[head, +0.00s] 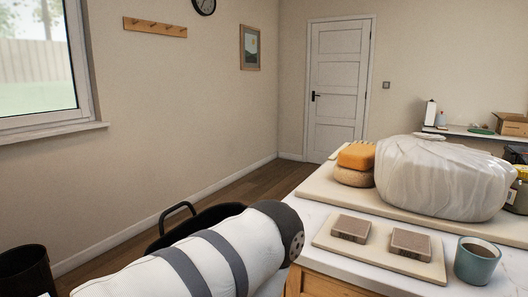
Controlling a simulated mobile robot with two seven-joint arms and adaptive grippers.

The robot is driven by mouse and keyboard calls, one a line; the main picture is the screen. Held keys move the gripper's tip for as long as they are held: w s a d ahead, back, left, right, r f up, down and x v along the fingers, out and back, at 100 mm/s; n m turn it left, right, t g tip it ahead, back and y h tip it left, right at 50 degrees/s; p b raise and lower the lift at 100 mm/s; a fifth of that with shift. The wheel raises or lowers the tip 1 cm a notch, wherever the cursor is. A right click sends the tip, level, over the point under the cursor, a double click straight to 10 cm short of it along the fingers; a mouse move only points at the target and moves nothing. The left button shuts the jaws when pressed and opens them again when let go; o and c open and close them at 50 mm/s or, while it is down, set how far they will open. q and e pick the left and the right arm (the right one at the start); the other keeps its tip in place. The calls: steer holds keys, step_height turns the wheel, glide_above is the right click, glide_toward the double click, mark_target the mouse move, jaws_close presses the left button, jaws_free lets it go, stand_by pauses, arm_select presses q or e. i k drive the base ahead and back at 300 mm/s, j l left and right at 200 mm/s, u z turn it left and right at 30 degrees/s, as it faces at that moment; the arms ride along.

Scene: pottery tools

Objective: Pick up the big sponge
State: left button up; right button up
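An orange, block-shaped sponge (357,156) lies on a rounder tan sponge-like piece (354,177). Both are at the back left of a pale board (398,205) on the counter, left of a large white wrapped bundle (440,178). I cannot tell for certain which of the two is the big sponge. Neither of my grippers shows in the head view. A white padded form with grey bands crosses the lower left, and no fingers show on it.
Two brown blocks (351,228) (410,244) lie on a smaller pale board (380,252) at the front. A teal cup (477,262) of dark liquid stands right of it. A black handled tub (196,219) and a dark bin (25,273) are at left.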

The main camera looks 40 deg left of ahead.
mark_target(359, 157)
steer(key=u, duration=0.65)
steer(key=z, duration=1.7)
steer(key=u, duration=1.7)
